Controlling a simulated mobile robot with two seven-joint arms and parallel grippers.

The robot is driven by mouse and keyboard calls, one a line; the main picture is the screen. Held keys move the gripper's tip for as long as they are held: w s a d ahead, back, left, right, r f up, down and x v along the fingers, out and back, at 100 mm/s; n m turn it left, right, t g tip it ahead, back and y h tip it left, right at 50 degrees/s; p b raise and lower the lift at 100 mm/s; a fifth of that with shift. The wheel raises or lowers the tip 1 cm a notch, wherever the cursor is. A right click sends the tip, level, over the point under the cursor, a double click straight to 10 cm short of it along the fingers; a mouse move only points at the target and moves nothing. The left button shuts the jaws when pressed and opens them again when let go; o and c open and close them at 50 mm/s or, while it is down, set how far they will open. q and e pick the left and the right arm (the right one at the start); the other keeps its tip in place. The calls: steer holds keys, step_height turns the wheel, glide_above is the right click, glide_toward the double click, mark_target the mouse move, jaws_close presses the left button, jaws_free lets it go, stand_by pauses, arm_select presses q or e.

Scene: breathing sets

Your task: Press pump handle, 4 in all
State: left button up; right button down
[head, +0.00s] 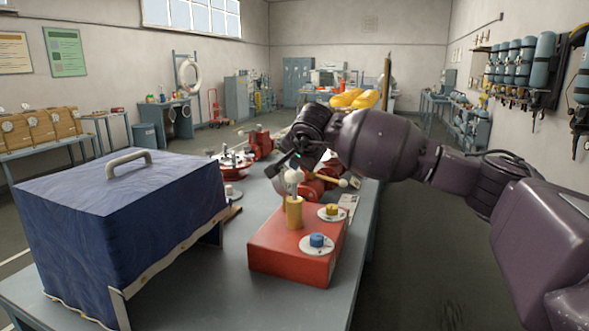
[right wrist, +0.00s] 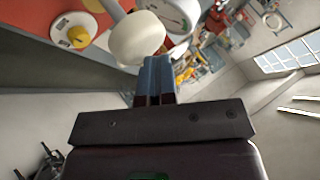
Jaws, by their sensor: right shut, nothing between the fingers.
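A red box (head: 285,262) sits on the grey table. A brass cylinder (head: 294,213) stands upright on it, topped by a pale rounded knob (head: 291,176) that looks like the pump handle. A blue knob (head: 316,240) and a yellow knob (head: 332,210) sit on white dials on the box. My right gripper (head: 288,163) is shut and empty, just above the pale knob. In the right wrist view the knob (right wrist: 136,38) is right by the blue-grey fingertips (right wrist: 154,68); I cannot tell whether they touch. My left gripper is not in view.
A large blue covered case (head: 120,215) with a grey handle stands on the table at left. Red valve-like devices (head: 258,142) stand behind the red box. Bare table (head: 215,290) lies between case and box. Open floor is at right.

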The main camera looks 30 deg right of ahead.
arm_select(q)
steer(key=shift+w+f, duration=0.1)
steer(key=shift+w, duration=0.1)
arm_select(e)
steer(key=shift+f, duration=0.45)
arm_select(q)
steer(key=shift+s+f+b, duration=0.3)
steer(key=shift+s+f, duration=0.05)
arm_select(e)
steer(key=shift+f, duration=0.45)
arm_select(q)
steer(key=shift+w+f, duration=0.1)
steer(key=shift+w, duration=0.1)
arm_select(e)
steer(key=shift+f, duration=0.3)
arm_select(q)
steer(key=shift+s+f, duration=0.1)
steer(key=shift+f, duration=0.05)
arm_select(e)
steer(key=shift+f, duration=0.25)
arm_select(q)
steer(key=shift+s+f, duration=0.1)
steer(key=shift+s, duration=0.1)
arm_select(e)
steer(key=shift+r, duration=0.1)
stand_by(0.3)
